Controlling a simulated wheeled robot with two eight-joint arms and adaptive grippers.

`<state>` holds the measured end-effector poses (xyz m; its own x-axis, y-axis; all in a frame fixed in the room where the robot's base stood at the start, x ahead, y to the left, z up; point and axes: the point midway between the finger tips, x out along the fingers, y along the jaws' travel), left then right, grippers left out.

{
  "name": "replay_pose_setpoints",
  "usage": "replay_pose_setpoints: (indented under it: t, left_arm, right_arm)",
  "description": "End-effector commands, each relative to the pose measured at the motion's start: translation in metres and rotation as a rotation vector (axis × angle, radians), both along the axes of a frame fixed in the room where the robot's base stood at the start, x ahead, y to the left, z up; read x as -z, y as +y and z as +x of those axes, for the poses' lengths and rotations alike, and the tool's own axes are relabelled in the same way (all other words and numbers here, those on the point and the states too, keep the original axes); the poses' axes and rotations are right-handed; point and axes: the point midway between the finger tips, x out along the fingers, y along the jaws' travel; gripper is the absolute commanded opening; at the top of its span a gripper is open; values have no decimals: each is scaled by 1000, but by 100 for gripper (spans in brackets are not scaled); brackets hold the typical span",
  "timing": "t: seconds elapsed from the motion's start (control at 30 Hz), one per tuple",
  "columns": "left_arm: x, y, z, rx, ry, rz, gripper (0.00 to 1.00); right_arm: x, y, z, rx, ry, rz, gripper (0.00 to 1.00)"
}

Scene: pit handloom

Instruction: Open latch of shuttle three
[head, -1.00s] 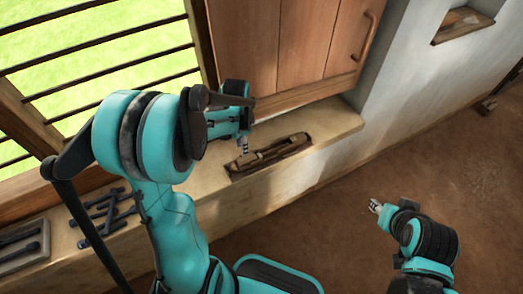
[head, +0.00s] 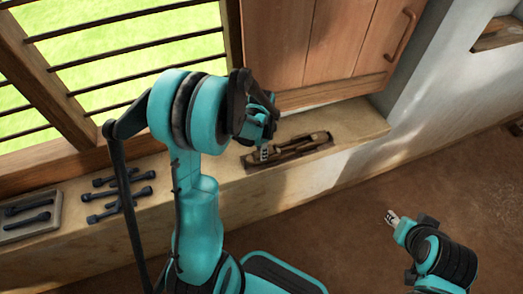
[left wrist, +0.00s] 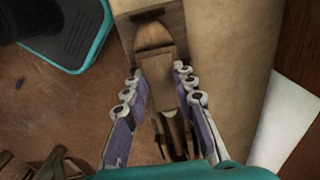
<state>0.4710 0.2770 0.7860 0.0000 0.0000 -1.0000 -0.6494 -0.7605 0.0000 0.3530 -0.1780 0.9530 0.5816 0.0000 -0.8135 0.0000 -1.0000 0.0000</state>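A long brown wooden shuttle (head: 302,147) lies in a shallow dark recess or tray on the window ledge. My left gripper (head: 264,154) is just above its left end in the head view. In the left wrist view the shuttle (left wrist: 160,72) runs between the spread fingers of this gripper (left wrist: 160,92), with its tapered tip farther off. The fingers look open, and no contact with the shuttle is clear. The latch cannot be made out. My right gripper (head: 392,217) is over the brown floor, away from the ledge, too small to judge.
Dark tools (head: 117,195) lie on the ledge at left, beside a tray (head: 52,218) with more of them. A barred window and wooden shutter (head: 335,45) rise behind the ledge. Wooden pieces (left wrist: 45,165) show at lower left in the left wrist view.

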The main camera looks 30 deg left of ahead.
Motion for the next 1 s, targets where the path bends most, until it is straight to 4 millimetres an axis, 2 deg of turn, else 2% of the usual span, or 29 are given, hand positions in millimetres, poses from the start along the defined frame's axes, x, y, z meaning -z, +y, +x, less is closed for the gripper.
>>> replay_pose_setpoints:
  t: [0.03, 0.07, 0.1, 0.57, 0.77, 1.0]
  left_arm:
    - [0, 0, 0, 0, 0, 0, 9]
    - [0, 0, 0, 0, 0, 0, 2]
    - [0, 0, 0, 0, 0, 0, 0]
    - [0, 0, 0, -49, 0, 0, 0]
    - [0, 1, 1, -168, 0, 0, 0]
    - [0, 2, 1, -383, 0, 0, 0]
  right_arm:
    - [0, 0, 0, 0, 0, 0, 38]
    - [0, 0, 0, 0, 0, 0, 38]
    - [0, 0, 0, 0, 0, 0, 38]
    - [0, 0, 0, 0, 0, 0, 38]
    - [1, 0, 0, 0, 0, 0, 38]
    - [1, 0, 0, 0, 0, 0, 38]
